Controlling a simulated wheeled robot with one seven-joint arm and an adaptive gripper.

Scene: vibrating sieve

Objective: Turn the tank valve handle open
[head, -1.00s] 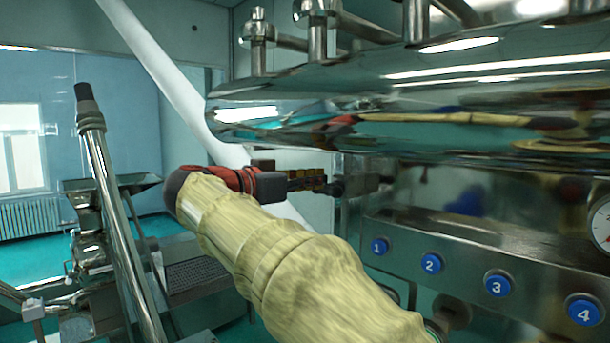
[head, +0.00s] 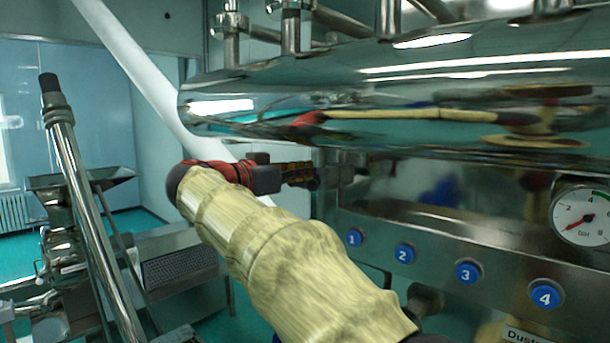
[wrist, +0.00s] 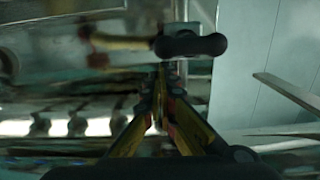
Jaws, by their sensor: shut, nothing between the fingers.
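The polished steel tank (head: 400,95) lies horizontally across the upper right of the head view. My gripper (head: 312,177) is below the tank's left end, its fingers pointing right. In the wrist view my gripper (wrist: 165,72) has its yellow-and-black fingers together, with nothing between them. A rounded black bar (wrist: 190,45), which looks like a handle, lies across the view just beyond the fingertips. I cannot tell whether they touch it. In the head view the valve handle is not clearly visible; a dark fitting (head: 342,176) shows beyond the fingertips.
A steel panel with blue numbered buttons (head: 469,271) and a round gauge (head: 582,215) stands below the tank on the right. Pipes (head: 290,30) rise above the tank. A slanted metal tube (head: 80,185) and machine parts stand at the left.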

